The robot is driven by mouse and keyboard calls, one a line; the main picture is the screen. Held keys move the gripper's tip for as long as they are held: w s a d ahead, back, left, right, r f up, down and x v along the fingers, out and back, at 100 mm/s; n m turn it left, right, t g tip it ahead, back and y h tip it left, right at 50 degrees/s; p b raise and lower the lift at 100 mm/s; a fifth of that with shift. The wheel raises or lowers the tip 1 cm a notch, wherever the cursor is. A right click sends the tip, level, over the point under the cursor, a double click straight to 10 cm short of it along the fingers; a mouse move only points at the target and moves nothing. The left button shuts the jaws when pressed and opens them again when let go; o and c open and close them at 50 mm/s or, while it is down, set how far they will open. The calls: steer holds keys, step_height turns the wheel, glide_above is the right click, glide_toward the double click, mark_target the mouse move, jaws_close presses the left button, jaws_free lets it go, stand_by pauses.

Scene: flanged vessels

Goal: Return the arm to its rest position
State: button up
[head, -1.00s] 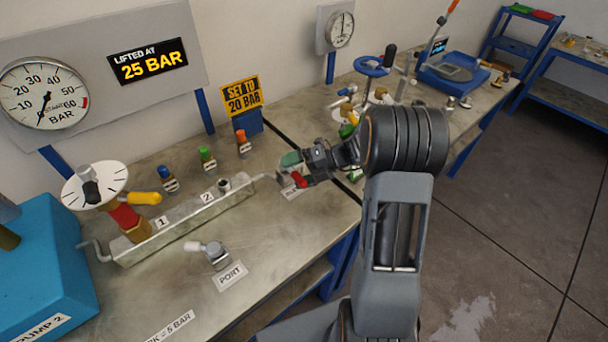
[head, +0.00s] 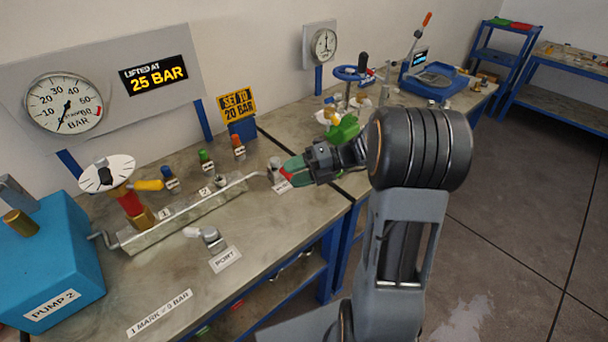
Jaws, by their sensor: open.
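My arm rises at the right of the middle and bends left over the bench. My gripper (head: 287,172) is open, with green and red on its fingers, and points left. Its fingertips are close beside a small grey fitting (head: 274,165) at the bench's right end, near a white label. I cannot tell whether they touch it, but the jaws look empty. A grey channel (head: 190,215) with a red and brass valve (head: 134,207) and white dial lies to the left.
The bench (head: 170,275) carries a blue pump (head: 50,265), a port fitting (head: 212,239), coloured plugs and a yellow sign (head: 237,105). A green part (head: 343,130) and a blue handwheel (head: 352,73) stand behind my wrist. The floor (head: 520,215) at right is clear.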

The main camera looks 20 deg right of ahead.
steer(key=s+d+f+n+g+h, duration=0.2)
steer(key=s+f+n+h, duration=0.5)
steer(key=n, duration=1.2)
steer(key=s+a+r+n+t+h, duration=0.1)
steer(key=s+r+n+h, duration=0.1)
steer(key=n, duration=0.7)
steer(key=s+a+r+n+t+h, duration=0.1)
steer(key=s+r+n+t+h, duration=0.1)
steer(key=r+n+h, duration=0.2)
steer(key=n+h, duration=0.2)
steer(key=n, duration=0.2)
steer(key=shift+r+n+t, duration=0.2)
steer(key=shift+n+t, duration=0.1)
steer(key=shift+n, duration=0.1)
steer(key=shift+c, duration=0.2)
stand_by(1.7)
